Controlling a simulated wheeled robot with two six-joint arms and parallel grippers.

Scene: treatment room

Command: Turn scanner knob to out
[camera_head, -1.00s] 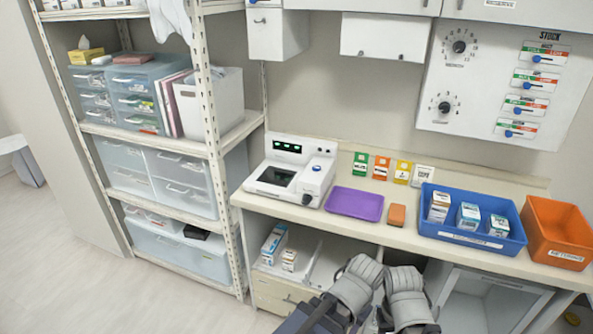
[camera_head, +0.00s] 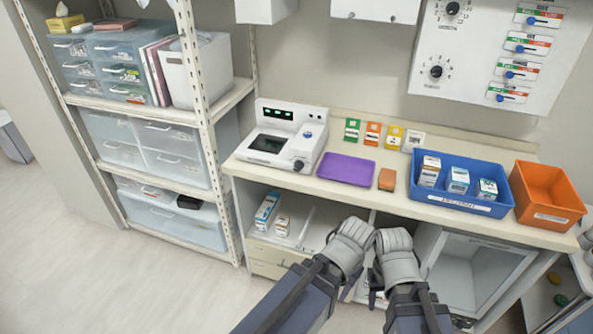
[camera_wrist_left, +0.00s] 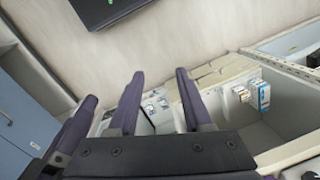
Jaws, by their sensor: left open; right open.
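The scanner (camera_head: 285,137) is a white device with a dark glass plate and green lit digits. It stands on the left end of the counter. A dark knob (camera_head: 299,165) sits at its front right corner; its markings are too small to read. A blue button (camera_head: 308,134) is above it. My left gripper (camera_wrist_left: 158,74) is open, with nothing between its fingers in the left wrist view. My right gripper (camera_head: 376,291) is open, low in front of the counter. In the head view both hands are below and to the right of the scanner, apart from it.
On the counter (camera_head: 330,195) are a purple tray (camera_head: 346,169), an orange-brown block (camera_head: 387,179), several cards, a blue bin (camera_head: 460,202) with boxes and an orange bin (camera_head: 549,188). A shelf rack (camera_head: 210,130) stands left. A wall panel (camera_head: 480,70) has dials and sliders. Floor at left is clear.

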